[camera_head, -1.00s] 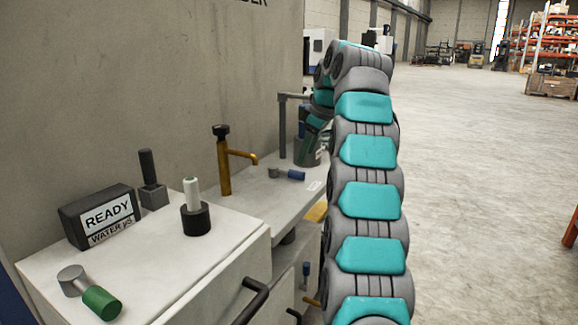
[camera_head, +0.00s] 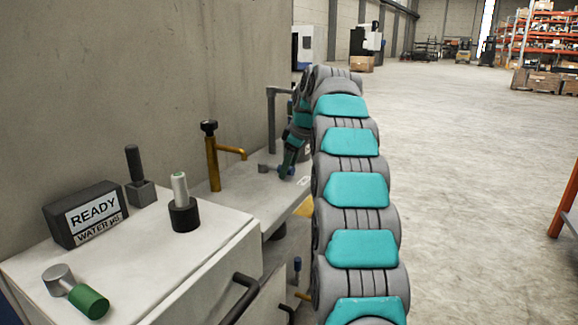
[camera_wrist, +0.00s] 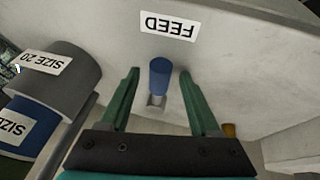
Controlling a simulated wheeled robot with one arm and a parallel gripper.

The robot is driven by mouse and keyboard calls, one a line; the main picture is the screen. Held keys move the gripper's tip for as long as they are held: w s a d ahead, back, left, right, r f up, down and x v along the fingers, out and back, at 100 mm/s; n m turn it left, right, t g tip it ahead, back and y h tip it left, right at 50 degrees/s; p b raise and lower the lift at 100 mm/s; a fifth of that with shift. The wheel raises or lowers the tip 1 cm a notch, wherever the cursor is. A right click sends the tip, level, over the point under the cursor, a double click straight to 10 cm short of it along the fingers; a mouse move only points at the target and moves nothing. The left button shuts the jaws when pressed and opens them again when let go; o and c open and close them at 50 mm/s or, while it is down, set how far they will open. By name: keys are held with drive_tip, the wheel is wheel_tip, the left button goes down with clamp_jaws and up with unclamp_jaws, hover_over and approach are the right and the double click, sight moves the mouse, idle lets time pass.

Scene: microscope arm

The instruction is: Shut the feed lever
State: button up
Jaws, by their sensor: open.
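The feed lever has a blue handle (camera_wrist: 160,75) and a grey metal base (camera_wrist: 156,102) in the wrist view. A white FEED label (camera_wrist: 169,25), upside down, lies on the pale surface beyond its tip. My gripper (camera_wrist: 159,72) is open, with one green finger on each side of the lever; whether they touch it is unclear. In the head view my gripper (camera_head: 288,165) is down at the far bench, and the lever's grey base (camera_head: 264,169) shows left of it. The blue handle is mostly hidden there.
A grey cylinder labelled SIZE 20 (camera_wrist: 65,75) and a blue one (camera_wrist: 22,125) stand left in the wrist view. A brass tap (camera_head: 213,160), green-handled lever (camera_head: 88,301) and READY sign (camera_head: 92,213) are on the left. The floor right is open.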

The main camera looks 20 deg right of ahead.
clamp_jaws()
idle(0.5)
idle(0.9)
